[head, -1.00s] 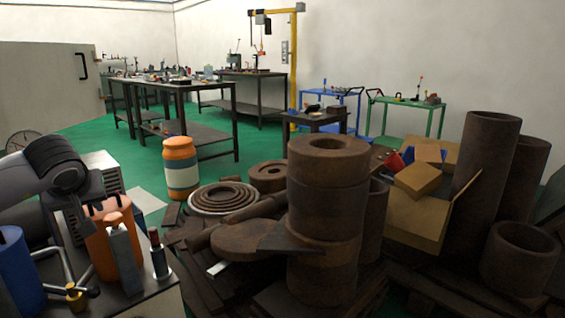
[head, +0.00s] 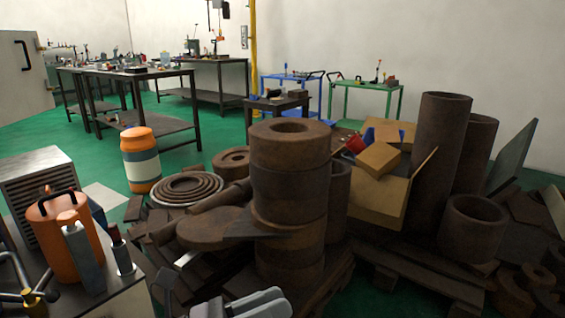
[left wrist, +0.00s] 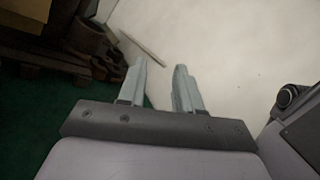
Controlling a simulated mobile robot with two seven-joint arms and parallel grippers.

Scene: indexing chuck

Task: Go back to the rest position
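My left gripper (head: 272,302) shows at the bottom edge of the head view, partly cut off, in front of the rusty stack of thick rings. In the left wrist view the same gripper (left wrist: 160,72) has two grey fingers standing apart with an empty gap between them. Behind the fingers are the pale wall and green floor.
A bench at the left holds an orange canister (head: 62,228) and a grey ribbed unit (head: 35,180). Rusty stacked rings (head: 290,175) and tall cylinders (head: 440,150) stand on pallets ahead. An orange-white drum (head: 140,160) stands on the green floor. Tables stand farther back.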

